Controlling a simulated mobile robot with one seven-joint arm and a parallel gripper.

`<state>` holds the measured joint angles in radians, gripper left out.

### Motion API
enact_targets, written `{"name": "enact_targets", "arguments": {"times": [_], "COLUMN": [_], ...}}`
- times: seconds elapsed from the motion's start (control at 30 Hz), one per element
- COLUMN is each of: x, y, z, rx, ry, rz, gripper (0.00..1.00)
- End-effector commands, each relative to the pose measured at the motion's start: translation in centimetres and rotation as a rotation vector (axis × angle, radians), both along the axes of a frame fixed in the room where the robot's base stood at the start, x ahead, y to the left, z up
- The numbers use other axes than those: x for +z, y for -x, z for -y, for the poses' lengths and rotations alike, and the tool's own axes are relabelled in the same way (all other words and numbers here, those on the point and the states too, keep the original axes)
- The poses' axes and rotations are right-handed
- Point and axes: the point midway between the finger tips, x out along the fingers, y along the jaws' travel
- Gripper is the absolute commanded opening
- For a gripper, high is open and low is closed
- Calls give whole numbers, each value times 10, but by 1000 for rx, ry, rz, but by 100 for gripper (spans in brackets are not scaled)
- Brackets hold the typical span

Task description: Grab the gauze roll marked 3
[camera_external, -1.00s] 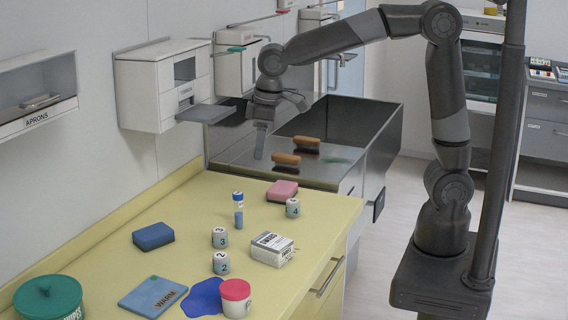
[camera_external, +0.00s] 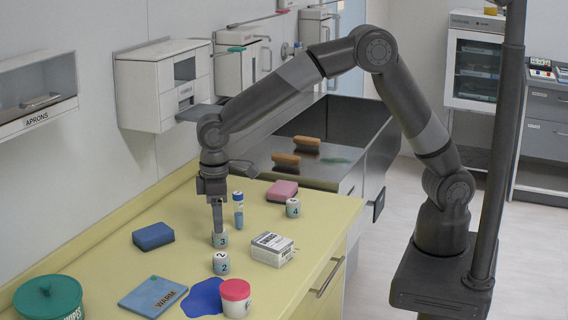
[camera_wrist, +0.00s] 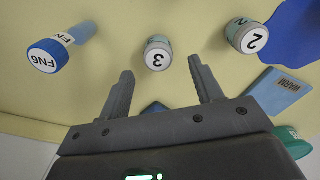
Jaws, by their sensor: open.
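The gauze roll marked 3 (camera_external: 220,240) stands upright on the yellow counter. In the wrist view its white top with the 3 (camera_wrist: 158,58) shows just beyond and between my fingertips. My gripper (camera_external: 218,229) points down over this roll in the external view, its fingers hiding part of the roll's top. In the wrist view my gripper (camera_wrist: 160,76) is open, with nothing between its fingers. The roll marked 2 (camera_external: 221,264) stands nearer the front, and the roll marked 4 (camera_external: 293,208) stands to the right.
A blue-capped tube (camera_external: 238,210) stands close behind roll 3, and a white box (camera_external: 272,249) lies to its right. A blue sponge (camera_external: 153,236), pink sponge (camera_external: 282,191), WARM pad (camera_external: 152,297) and pink-lidded jar (camera_external: 235,297) are around it. Bare counter lies left of the roll.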

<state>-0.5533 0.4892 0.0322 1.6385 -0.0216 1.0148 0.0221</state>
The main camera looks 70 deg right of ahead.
Motion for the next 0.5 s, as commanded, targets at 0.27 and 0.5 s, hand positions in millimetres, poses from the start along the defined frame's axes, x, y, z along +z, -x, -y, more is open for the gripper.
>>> {"name": "enact_targets", "arguments": {"times": [0.27,0.5], "x": [-32,-55], "y": [1,0], "z": [2,2], "rx": [-1,-1], "ry": [2,0], "rz": [-3,0], "gripper": [60,60]}}
